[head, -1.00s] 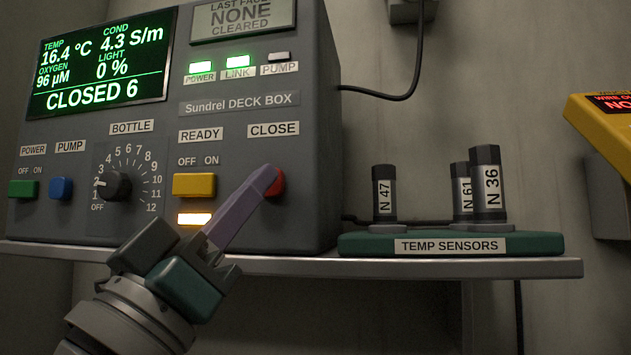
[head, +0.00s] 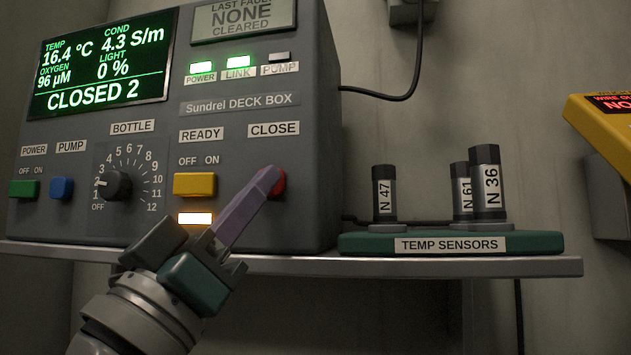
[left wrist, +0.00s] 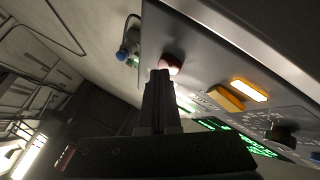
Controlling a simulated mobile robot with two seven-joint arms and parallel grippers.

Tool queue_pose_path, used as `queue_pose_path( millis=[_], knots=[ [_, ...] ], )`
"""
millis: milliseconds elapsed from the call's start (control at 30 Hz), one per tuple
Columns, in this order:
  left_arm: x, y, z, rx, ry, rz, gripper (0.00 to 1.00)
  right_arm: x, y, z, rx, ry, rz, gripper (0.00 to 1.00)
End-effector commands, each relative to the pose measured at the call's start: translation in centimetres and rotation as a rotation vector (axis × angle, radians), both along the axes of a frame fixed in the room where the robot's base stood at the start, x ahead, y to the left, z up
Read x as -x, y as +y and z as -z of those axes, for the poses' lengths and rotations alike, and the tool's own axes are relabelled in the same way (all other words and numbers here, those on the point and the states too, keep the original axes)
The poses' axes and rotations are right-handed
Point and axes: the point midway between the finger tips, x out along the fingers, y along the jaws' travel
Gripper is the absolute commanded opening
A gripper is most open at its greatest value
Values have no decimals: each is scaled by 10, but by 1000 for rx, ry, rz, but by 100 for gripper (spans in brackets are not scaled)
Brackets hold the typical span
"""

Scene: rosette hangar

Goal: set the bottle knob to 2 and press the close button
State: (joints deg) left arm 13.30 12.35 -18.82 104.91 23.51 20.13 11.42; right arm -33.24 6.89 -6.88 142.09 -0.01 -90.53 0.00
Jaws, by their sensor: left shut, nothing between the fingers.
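The grey deck box carries the black bottle knob (head: 113,186), its white mark on the left side near 2. The screen (head: 98,62) reads "CLOSED 2". The red close button (head: 279,184) sits under the CLOSE label and is partly hidden behind my left gripper (head: 268,178). That gripper is shut and empty, its fingertips at the button; I cannot tell whether they press it. In the left wrist view the red button (left wrist: 171,62) shows right at the fingertips, and the dark knob (left wrist: 281,137) is at the lower right. My right gripper is not in view.
The yellow ready switch (head: 194,184) has a lit lamp (head: 195,218) below it. The green tray of temp sensors (head: 365,243) stands on the metal shelf (head: 400,266) right of the box. A yellow device (head: 600,130) is at the far right.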

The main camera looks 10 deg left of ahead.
Motion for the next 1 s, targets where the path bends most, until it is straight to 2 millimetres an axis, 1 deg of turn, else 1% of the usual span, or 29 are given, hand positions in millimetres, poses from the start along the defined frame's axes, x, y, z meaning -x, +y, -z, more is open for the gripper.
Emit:
queue_pose_path(
  millis=[267,600,867,1000],
  knots=[
    [1,0,0,-1,2,0,0,0,0,-2,0,0,0,0],
    [17,1,-1,-1,2,0,0,0,0,-12,0,0,0,0],
    [18,1,0,-1,1,0,0,0,0,-11,0,0,0,0],
    [23,1,-1,-1,2,0,0,0,0,-16,0,0,0,0]
  ],
)
